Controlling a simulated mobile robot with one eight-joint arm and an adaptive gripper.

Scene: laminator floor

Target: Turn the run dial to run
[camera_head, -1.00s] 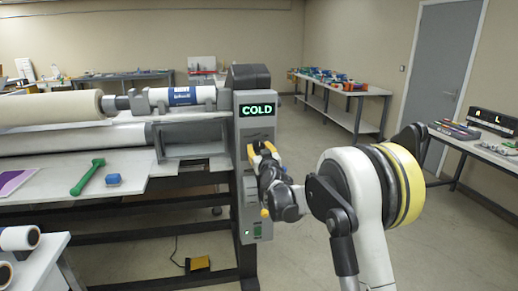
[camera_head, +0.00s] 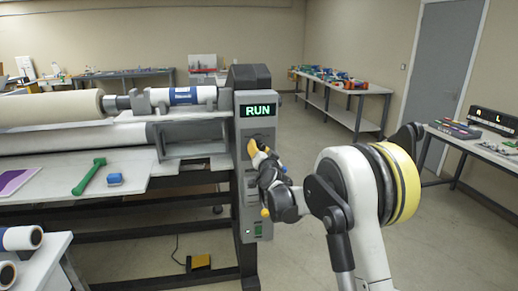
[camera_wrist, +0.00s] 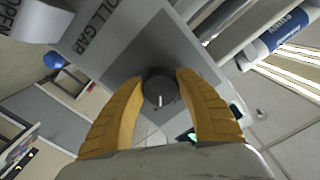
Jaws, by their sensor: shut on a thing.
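The run dial (camera_wrist: 158,88) is a round dark knob with a light pointer mark, on the grey front of the laminator's control column (camera_head: 240,190). My gripper (camera_head: 257,150) is at the upper part of this column. In the wrist view my gripper (camera_wrist: 160,92) has its yellow fingers on both sides of the dial, shut on it. The display (camera_head: 258,110) above reads RUN in green. In the head view my gripper hides the dial.
Rollers (camera_head: 60,105) extend left from the column. A yellow pedal (camera_head: 201,262) is on the floor. Open floor lies right of the column, before a back table (camera_head: 345,88).

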